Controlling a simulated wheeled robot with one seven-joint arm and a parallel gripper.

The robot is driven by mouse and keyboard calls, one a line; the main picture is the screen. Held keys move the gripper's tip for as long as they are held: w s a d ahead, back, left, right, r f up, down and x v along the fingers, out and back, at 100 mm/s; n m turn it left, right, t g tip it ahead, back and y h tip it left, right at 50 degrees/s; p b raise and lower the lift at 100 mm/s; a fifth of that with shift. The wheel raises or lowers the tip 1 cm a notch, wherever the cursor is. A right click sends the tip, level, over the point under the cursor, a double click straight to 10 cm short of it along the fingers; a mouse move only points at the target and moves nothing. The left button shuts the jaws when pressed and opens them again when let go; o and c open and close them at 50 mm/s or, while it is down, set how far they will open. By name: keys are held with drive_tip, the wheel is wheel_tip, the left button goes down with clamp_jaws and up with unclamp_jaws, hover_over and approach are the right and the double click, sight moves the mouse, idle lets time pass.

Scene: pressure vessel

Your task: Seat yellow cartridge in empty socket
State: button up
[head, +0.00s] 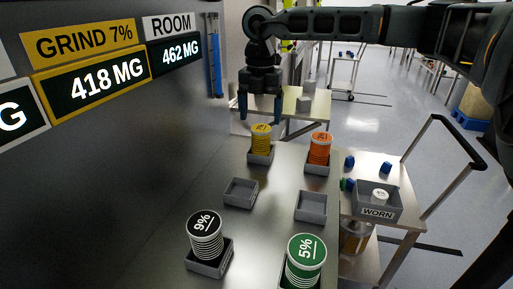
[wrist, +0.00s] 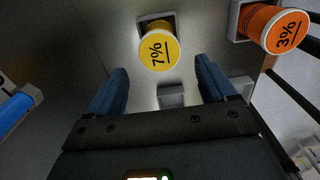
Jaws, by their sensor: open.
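The yellow cartridge (head: 261,138) stands upright in a grey socket (head: 260,158) at the back left of the bench. In the wrist view its lid reads 7% (wrist: 158,52). My gripper (head: 261,110) is open and empty, pointing down above and slightly behind the yellow cartridge. In the wrist view its two blue fingers (wrist: 161,68) are spread, with the cartridge beyond the tips. Two grey sockets are empty: one at middle left (head: 241,193) and one at middle right (head: 311,207).
An orange cartridge (head: 320,147), a black 9% cartridge (head: 205,236) and a green 5% cartridge (head: 305,258) stand in other sockets. A WORN bin (head: 377,211) sits on a cart at right. A wall with a GRIND 7% sign (head: 85,38) bounds the left.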

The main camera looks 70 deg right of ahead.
sight(261, 127)
drive_tip(key=f, duration=0.2)
drive_tip(key=f+p, duration=0.1)
drive_tip(key=f, duration=0.4)
drive_tip(key=shift+d+f, duration=0.1)
drive_tip(key=shift+d, duration=0.3)
drive_tip(key=shift+c, duration=0.4)
drive_tip(key=c, duration=1.3)
